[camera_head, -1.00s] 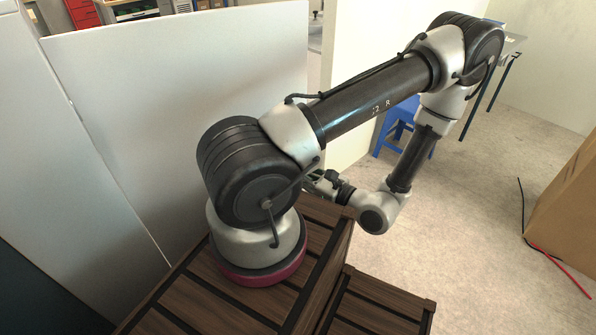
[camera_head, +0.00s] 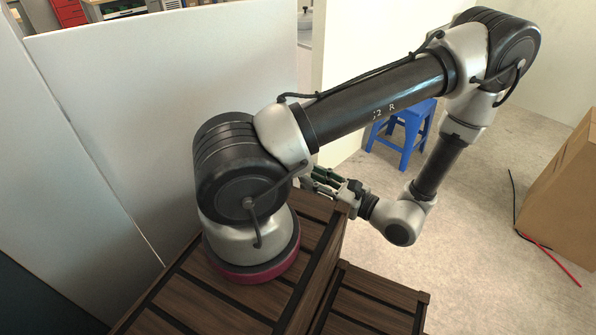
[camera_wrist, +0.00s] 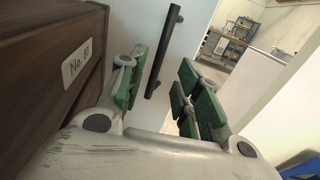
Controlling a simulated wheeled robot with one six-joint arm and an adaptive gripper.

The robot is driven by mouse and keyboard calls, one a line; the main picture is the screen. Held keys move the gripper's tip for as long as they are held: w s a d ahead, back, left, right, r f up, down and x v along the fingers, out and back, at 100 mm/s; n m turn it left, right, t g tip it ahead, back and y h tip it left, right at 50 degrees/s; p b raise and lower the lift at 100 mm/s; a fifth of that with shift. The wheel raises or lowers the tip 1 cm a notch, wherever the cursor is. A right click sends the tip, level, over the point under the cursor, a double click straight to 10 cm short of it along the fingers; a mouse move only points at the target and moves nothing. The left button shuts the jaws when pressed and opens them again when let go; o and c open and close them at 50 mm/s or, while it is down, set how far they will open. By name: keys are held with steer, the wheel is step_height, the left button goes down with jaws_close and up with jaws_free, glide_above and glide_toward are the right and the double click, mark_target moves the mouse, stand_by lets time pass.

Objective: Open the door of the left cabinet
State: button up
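A dark bar handle (camera_wrist: 163,50) stands on a pale door panel (camera_wrist: 190,30) in the wrist view, slightly tilted. My gripper (camera_wrist: 166,84) is open, with green pads on both fingers. The handle shows between the fingers, nearer the left one; nothing shows it being gripped, and I cannot tell how deep it lies between the pads. In the head view my gripper (camera_head: 320,180) is partly hidden behind my arm, and the handle is not seen. A large pale panel (camera_head: 120,100) stands at the left there; I cannot tell whether it is the cabinet's door.
A dark wooden unit with a "No." label (camera_wrist: 82,62) is close on the left in the wrist view. A blue stool (camera_head: 402,130) stands behind my forearm. A cardboard box (camera_head: 560,195) and cables lie at the right. Floor (camera_head: 470,240) between is clear.

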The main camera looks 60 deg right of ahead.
steer(key=shift+s+a, duration=0.2)
steer(key=shift+s, duration=0.8)
steer(key=shift+s+a, duration=0.15)
steer(key=shift+s, duration=0.85)
